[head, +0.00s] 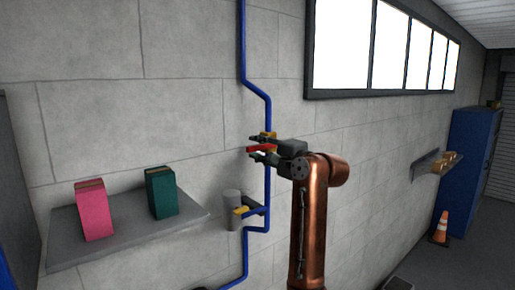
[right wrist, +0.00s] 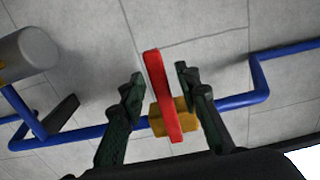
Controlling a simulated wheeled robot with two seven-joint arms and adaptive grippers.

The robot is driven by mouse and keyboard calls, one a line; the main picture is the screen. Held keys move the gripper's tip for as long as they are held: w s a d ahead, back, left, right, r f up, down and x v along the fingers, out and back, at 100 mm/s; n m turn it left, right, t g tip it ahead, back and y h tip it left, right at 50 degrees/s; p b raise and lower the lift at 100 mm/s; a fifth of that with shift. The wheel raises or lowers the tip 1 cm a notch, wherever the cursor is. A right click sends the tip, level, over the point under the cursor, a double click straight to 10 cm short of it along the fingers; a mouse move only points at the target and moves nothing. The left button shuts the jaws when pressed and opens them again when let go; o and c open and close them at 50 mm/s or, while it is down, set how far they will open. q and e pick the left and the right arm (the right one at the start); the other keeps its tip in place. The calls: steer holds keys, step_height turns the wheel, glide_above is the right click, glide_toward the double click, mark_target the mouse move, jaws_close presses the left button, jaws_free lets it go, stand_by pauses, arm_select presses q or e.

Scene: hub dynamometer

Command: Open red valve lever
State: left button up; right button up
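The red valve lever (head: 261,149) sits on a brass valve body (head: 270,136) on the blue wall pipe. In the head view it lies roughly level, pointing left across the pipe. My right gripper (head: 256,147) is open, with one finger above the lever and one below. In the right wrist view the lever (right wrist: 162,92) stands between the two open fingers (right wrist: 158,85), with a visible gap on both sides. The brass body (right wrist: 168,117) shows behind the lever. My left gripper is not in view.
A blue pipe (head: 267,195) runs down the wall, with a grey cylinder (head: 232,209) and a second yellow fitting (head: 241,211) below. A grey shelf (head: 130,238) at left holds a pink box (head: 94,212) and a green box (head: 161,193). A window (head: 385,50) is above right.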

jaws_close()
steer(key=shift+f, duration=0.15)
stand_by(0.5)
steer(key=shift+w+d+f+n+b, duration=0.15)
steer(key=shift+f+n+b, duration=0.6)
steer(key=shift+n, duration=0.4)
steer(key=shift+w+d+f+n+b, duration=0.1)
steer(key=shift+d+f+n+b, duration=0.1)
steer(key=shift+f+n+b, duration=0.75)
steer(key=shift+w+d+f+n+b, duration=0.15)
steer(key=shift+f+n+b, duration=0.3)
steer(key=shift+n, duration=0.95)
steer(key=shift+r, duration=0.1)
steer(key=shift+o, duration=0.2)
jaws_free()
steer(key=shift+d, duration=0.1)
